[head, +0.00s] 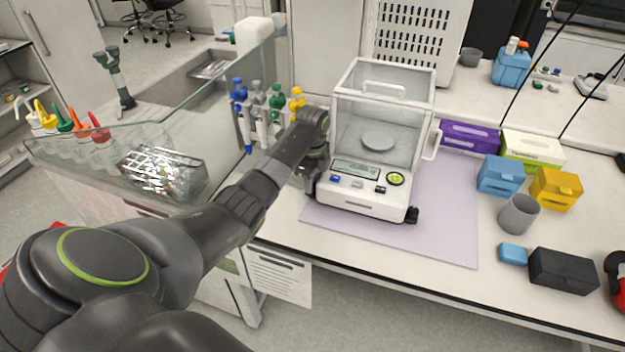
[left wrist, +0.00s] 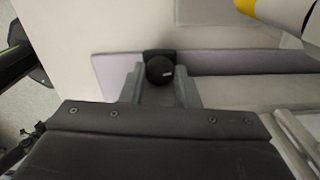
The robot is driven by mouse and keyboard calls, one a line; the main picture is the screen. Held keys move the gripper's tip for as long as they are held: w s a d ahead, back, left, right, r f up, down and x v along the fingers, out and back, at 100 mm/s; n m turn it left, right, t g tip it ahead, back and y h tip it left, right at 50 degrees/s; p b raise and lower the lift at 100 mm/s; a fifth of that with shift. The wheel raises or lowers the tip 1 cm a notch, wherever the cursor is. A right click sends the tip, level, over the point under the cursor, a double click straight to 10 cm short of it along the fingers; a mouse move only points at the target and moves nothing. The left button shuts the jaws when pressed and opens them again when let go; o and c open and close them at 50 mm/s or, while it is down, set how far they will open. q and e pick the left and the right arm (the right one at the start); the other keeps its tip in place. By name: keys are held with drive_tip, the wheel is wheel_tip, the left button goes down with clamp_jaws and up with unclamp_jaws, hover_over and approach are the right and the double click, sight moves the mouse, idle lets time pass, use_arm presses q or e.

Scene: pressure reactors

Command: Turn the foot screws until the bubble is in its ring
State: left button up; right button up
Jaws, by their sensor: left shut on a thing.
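A white balance (head: 362,196) with a clear glass draft shield stands on a lilac mat (head: 440,228). A round yellow-green bubble level (head: 396,178) sits on its front panel, right of the buttons; the bubble's place in the ring is too small to tell. A black foot screw (head: 411,215) sticks out at the front right corner. My left gripper (head: 311,184) is at the balance's left side, partly hidden by my arm. In the left wrist view, its grey fingers (left wrist: 160,88) are shut on a round black foot screw knob (left wrist: 160,69). My right gripper is out of view.
A pipette stand (head: 262,118) is close behind my left arm. A glass panel (head: 210,100) is to the left. Boxes, a grey cup (head: 518,214) and a black case (head: 563,271) stand on the right. The mat's right part is clear.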

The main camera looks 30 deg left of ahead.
use_arm(q)
drive_tip(key=shift+r+n+p, duration=0.3)
drive_tip(key=shift+n+p, duration=0.3)
drive_tip(key=shift+p, duration=0.35)
drive_tip(key=shift+f+n+p, duration=0.1)
drive_tip(key=shift+n+p, duration=0.5)
drive_tip(key=shift+f+n, duration=0.15)
drive_tip(key=shift+n, duration=0.15)
drive_tip(key=o, duration=1)
